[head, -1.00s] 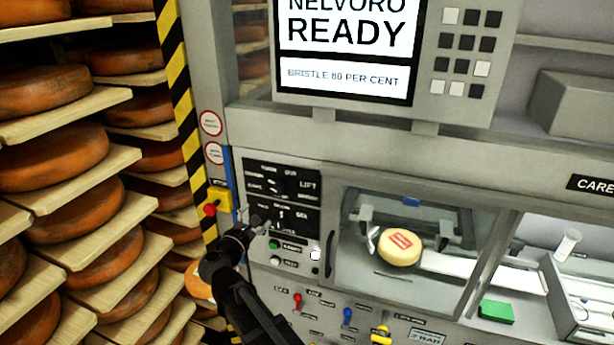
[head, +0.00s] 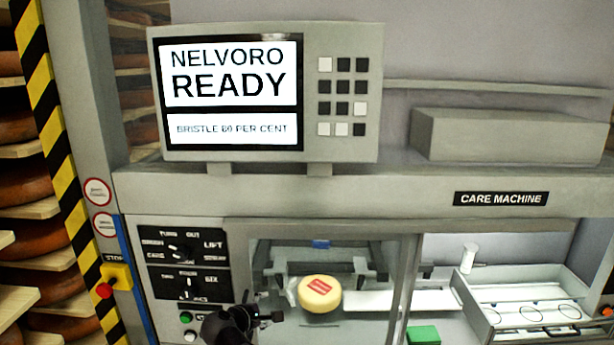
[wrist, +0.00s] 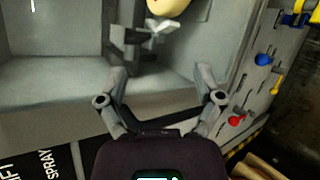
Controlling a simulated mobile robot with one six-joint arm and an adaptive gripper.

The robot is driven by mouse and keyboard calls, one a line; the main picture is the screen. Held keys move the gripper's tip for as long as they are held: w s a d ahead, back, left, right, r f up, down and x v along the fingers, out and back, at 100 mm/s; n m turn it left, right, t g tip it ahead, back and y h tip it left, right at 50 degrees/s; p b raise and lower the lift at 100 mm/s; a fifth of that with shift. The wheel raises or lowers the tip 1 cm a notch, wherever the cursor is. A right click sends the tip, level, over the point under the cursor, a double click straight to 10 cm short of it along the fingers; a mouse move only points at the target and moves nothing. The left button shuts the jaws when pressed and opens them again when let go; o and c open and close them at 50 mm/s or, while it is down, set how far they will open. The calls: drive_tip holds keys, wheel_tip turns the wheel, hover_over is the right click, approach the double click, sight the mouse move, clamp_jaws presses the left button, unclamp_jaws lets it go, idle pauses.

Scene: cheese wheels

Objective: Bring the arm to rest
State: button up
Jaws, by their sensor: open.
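My gripper (head: 264,306) is in front of the care machine, near the left lower edge of its window. Its two fingers are spread and empty; the wrist view shows them too (wrist: 161,72). My dark arm reaches up from the bottom edge. A pale yellow cheese wheel (head: 318,295) with a red label sits inside the machine behind the window, to the right of my gripper. Part of it shows at the top of the wrist view (wrist: 167,7). I see nothing held. My lower arm links are out of view.
The dial panel (head: 186,264) and green button (head: 186,318) are left of my gripper. A yellow stop box (head: 116,277) is further left, by the striped post (head: 62,150) and cheese shelves. Coloured levers (wrist: 263,59) show in the wrist view. The screen (head: 230,95) reads READY.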

drive_tip(key=s+d+f+m+g+y+b, duration=0.2)
drive_tip(key=d+f+m, duration=0.4)
drive_tip(key=d, duration=0.3)
drive_tip(key=s+d+f+m+g+y+b, duration=0.2)
drive_tip(key=s+d+f+m+g, duration=0.3)
drive_tip(key=d, duration=0.4)
drive_tip(key=s+d+f+m+g+y+b, duration=0.2)
drive_tip(key=d+f+m, duration=0.4)
drive_tip(key=d, duration=0.4)
drive_tip(key=s+g+b, duration=0.1)
drive_tip(key=s+g, duration=0.1)
drive_tip(key=shift+s+f+m, duration=0.3)
drive_tip(key=shift+s+f, duration=0.05)
drive_tip(key=shift+s, duration=0.05)
